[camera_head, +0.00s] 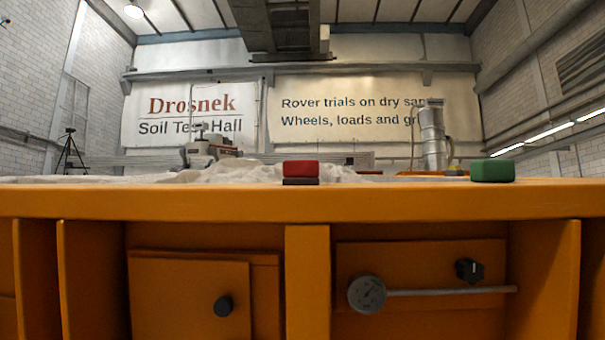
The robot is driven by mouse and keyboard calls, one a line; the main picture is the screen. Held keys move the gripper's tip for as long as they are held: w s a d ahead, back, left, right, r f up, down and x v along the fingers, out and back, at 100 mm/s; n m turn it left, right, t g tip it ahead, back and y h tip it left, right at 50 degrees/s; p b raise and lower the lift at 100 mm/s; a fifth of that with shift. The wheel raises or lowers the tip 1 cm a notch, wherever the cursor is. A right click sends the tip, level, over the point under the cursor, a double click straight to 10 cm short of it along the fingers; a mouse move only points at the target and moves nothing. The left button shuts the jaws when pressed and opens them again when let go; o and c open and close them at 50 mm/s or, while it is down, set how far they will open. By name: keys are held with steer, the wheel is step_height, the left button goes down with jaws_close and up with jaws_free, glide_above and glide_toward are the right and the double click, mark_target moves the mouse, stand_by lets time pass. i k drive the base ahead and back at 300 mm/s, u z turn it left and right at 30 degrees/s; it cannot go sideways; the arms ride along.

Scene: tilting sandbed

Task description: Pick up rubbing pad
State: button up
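Two small blocks rest on the orange rim (400,200) of the sandbed. One is a red block with a dark brown lower layer (301,172), near the middle. The other is a plain green block (492,171), further right. The red block's two layers look like a handle or backing over a pad, but I cannot tell for certain which block is the rubbing pad. Both lie flat and apart from each other, with nothing touching them. My gripper is not in view.
Pale sand (235,172) is heaped behind the rim. A stacked metal cylinder (432,140) stands behind at right. The rim between the two blocks is clear.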

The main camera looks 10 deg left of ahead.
mark_target(296, 172)
steer(key=k, duration=0.45)
steer(key=u, duration=0.85)
steer(key=i, duration=0.7)
steer(key=z, duration=0.55)
